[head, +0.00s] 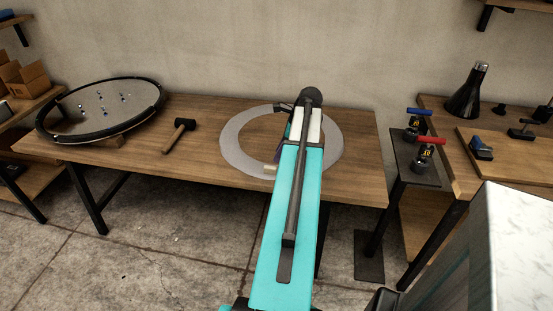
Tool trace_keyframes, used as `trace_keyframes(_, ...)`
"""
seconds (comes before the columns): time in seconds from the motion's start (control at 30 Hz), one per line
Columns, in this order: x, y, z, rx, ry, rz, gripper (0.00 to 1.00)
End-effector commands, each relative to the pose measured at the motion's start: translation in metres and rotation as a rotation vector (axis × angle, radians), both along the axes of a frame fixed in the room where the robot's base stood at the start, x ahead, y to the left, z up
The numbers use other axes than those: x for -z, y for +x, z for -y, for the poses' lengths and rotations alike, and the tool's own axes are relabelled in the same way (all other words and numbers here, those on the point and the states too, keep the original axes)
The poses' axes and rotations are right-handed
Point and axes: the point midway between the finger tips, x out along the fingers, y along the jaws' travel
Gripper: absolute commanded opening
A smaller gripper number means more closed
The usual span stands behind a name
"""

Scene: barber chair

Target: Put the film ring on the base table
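A flat, pale grey ring (232,150), which I take to be the film ring, lies on or just above the middle right of the long wooden table (205,176). A small dark piece shows at its far edge and a small tan piece at its near edge. My teal and white arm crosses over the ring and covers part of its middle and right side. My gripper is hidden behind the arm, so I cannot see whether it touches the ring. I cannot tell for certain which surface is the base table.
A large round disc with a black rim (90,138) sits at the table's left end, beside a black mallet (178,136). At right stand a small dark stand with red and blue handled tools (424,152), another wooden table (447,125) and a white marble-topped block (520,240).

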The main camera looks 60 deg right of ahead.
Motion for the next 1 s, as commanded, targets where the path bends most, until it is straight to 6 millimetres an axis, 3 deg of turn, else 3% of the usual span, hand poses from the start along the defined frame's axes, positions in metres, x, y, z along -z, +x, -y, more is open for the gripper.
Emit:
trace_keyframes(0.33, -0.031, -0.013, 0.004, 0.001, -0.001, 0.0, 0.32)
trace_keyframes(1.0, -0.034, -0.014, 0.004, 0.001, 0.0, 0.0, 0.32)
